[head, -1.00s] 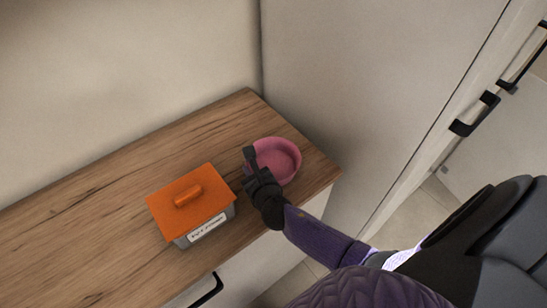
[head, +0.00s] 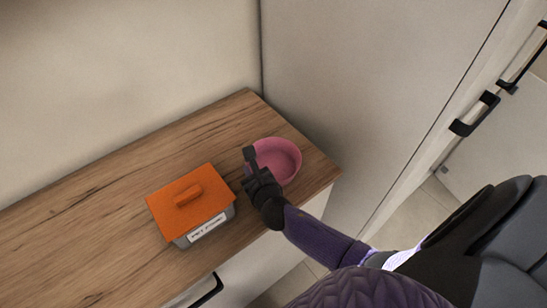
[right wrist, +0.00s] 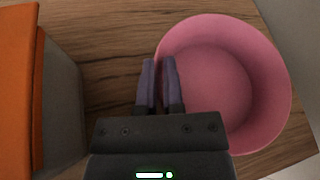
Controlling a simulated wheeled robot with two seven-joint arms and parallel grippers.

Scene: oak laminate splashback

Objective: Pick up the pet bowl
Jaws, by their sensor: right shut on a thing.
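The pink pet bowl (head: 280,160) stands upright on the wooden counter near its right end. It is empty inside. My right gripper (head: 251,160) is at the bowl's left side, shut on its rim. In the right wrist view the bowl (right wrist: 222,85) fills the right half, and the two fingers of the gripper (right wrist: 159,80) are close together at its left wall. The wall between the fingertips is mostly hidden. I cannot see clear space under the bowl. My left gripper is not in view.
A grey box with an orange lid (head: 188,200) and a white label stands left of my right gripper; it also shows in the right wrist view (right wrist: 58,105). A tall pale cabinet side (head: 350,90) borders the counter (head: 120,190) on the right. The counter's left part is clear.

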